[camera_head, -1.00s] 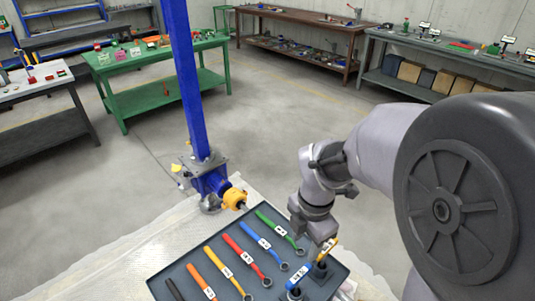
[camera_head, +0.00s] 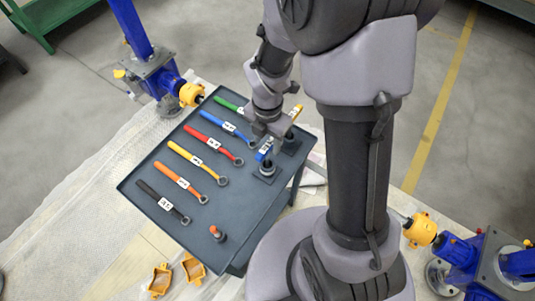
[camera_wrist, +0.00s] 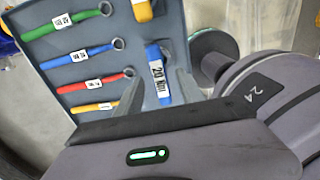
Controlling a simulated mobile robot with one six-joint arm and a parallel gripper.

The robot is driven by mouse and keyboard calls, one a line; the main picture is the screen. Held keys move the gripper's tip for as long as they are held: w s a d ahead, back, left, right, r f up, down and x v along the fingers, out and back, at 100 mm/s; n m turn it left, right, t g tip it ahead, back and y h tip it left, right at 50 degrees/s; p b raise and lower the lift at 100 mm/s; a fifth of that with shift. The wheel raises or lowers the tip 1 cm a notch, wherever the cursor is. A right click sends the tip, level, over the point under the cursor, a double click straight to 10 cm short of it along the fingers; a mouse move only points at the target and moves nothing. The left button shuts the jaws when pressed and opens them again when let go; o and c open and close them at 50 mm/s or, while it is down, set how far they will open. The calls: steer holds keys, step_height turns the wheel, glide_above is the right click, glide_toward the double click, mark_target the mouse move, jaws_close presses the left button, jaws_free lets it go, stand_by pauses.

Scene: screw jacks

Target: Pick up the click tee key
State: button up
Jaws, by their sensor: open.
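A blue tee key (camera_head: 264,153) with a white label stands in a dark holder on the right side of the grey tray table (camera_head: 130,184). In the wrist view the blue tee key (camera_wrist: 157,72) reads "20 Nm" and lies between the finger tips. A yellow tee key (camera_head: 295,112) stands behind it; part of it shows in the wrist view (camera_wrist: 142,10). My gripper (camera_wrist: 160,85) is open, its two grey fingers on either side of the blue handle. I cannot tell whether they touch it. In the head view my gripper (camera_head: 268,138) partly hides both keys.
Several coloured ring wrenches lie in a row on the tray, such as the red wrench (camera_head: 212,144) and black wrench (camera_head: 162,202). A small orange-topped piece (camera_head: 217,234) stands at the front corner. Blue screw jacks (camera_head: 160,78) stand left and right. Yellow clamp halves (camera_head: 160,280) lie on the floor.

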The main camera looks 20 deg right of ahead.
mark_target(268, 159)
step_height(268, 159, down, 3)
steer(key=shift+r+b, duration=0.1)
steer(key=shift+b, duration=0.25)
steer(key=shift+r, duration=0.15)
steer(key=shift+c, duration=0.6)
jaws_close()
